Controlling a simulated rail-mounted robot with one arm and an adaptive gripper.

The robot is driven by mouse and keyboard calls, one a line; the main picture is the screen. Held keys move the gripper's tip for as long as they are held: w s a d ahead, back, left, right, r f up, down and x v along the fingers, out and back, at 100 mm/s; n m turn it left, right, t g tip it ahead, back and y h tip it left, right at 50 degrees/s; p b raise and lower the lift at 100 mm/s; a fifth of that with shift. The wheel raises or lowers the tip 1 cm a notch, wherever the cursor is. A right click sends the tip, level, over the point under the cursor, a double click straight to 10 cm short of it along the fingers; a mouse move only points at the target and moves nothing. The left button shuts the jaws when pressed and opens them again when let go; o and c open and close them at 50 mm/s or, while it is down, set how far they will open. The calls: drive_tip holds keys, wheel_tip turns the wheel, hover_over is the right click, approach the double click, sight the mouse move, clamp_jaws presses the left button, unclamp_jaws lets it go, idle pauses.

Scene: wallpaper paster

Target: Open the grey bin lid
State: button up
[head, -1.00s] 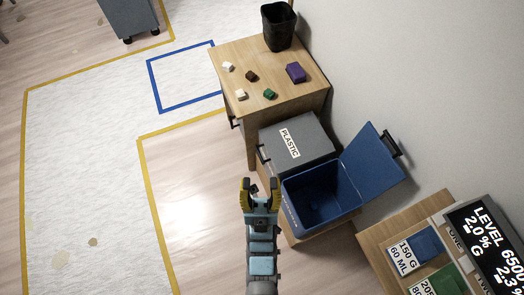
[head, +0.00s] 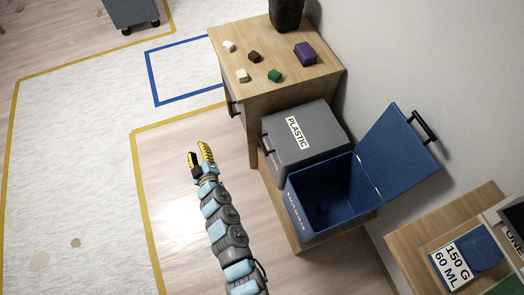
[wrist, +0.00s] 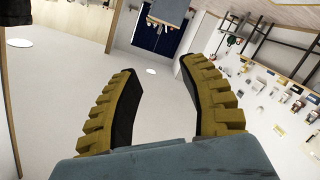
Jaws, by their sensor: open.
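The grey bin lid (head: 303,139) is shut on the bin labelled PLASTIC, in the head view right of centre. A dark handle shows on its left edge. My gripper (head: 202,156) is open and empty, in the air to the left of the grey bin and apart from it. In the wrist view, my gripper's two yellow ridged fingers (wrist: 166,105) stand apart with nothing between them. The wrist view looks out into the room and the grey bin is not in it.
The blue bin (head: 324,205) stands beside the grey bin with its lid (head: 396,155) open. A wooden cabinet (head: 250,60) with several small blocks stands behind. Another wooden table (head: 410,236) is at lower right. The floor on the left is free.

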wheel_tip(320, 180, down, 11)
drive_tip(key=w+d+g+h+b, duration=0.1)
drive_tip(key=w+h+b, duration=0.1)
drive_tip(key=h+b, duration=0.25)
drive_tip(key=m+g+h+b, duration=0.2)
drive_tip(key=m+h+b, duration=0.2)
drive_tip(key=h+b, duration=1)
approach(262, 144)
drive_tip(key=shift+y, duration=0.25)
drive_tip(key=b+x, duration=0.1)
drive_tip(key=x, duration=0.4)
drive_tip(key=b+x, duration=0.2)
drive_tip(key=x, duration=0.3)
drive_tip(key=shift+d+f+b, duration=0.1)
drive_tip(key=shift+f+b, duration=0.15)
drive_tip(key=shift+b, duration=0.05)
drive_tip(key=shift+s, duration=0.1)
clamp_jaws()
